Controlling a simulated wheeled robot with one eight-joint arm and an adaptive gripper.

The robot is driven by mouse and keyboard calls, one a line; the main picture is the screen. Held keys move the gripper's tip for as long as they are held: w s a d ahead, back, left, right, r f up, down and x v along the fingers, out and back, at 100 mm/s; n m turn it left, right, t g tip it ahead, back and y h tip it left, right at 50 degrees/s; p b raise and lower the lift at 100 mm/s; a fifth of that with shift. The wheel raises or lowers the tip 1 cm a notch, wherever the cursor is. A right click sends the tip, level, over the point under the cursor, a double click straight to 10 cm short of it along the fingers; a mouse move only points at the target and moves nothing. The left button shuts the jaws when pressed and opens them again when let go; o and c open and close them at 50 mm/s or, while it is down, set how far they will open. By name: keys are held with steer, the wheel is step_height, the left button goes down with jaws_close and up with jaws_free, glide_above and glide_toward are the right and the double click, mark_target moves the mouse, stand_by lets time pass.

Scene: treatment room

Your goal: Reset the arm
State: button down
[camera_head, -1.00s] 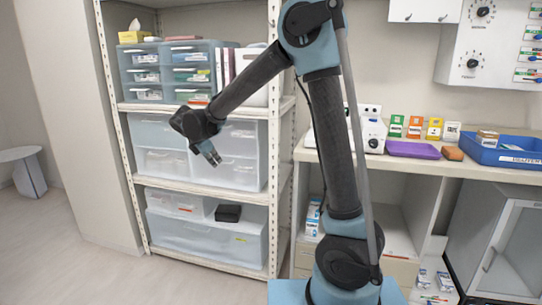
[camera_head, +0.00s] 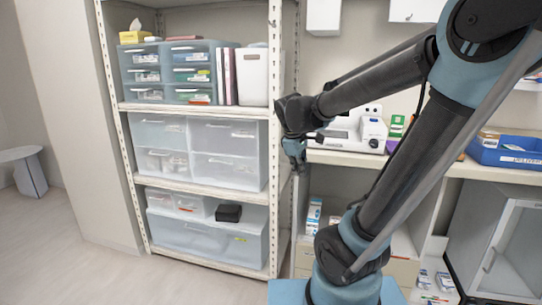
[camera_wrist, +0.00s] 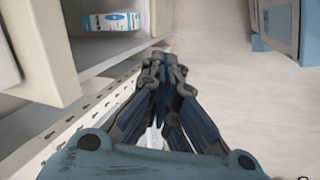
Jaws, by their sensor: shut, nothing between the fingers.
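My gripper (camera_head: 297,165) hangs pointing down in the head view, just right of the shelf rack's front post and in front of the counter's left end. In the wrist view, my gripper (camera_wrist: 163,68) has its fingers together at the tips with nothing between them. My arm reaches up from the lower right of the head view, bends at the top right, and runs back left to the gripper.
A metal shelf rack (camera_head: 195,182) with drawer boxes stands at left. The counter (camera_head: 345,159) holds a white device (camera_head: 361,131) and a blue tray (camera_head: 510,152). A blue-and-white box (camera_wrist: 111,22) lies on a shelf.

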steer(key=s+d+f+m+y, duration=0.1)
steer(key=s+d+f+m, duration=0.3)
steer(key=s, duration=0.4)
steer(key=s+d+f+m+y, duration=0.1)
steer(key=s+d+f+m, duration=0.3)
steer(key=s, duration=0.5)
step_height(320, 180, down, 2)
steer(key=m, duration=0.3)
steer(key=shift+s+d+m+g, duration=0.25)
steer(key=shift+d+m+g, duration=0.15)
steer(key=shift+d+f, duration=0.1)
steer(key=shift+d, duration=0.05)
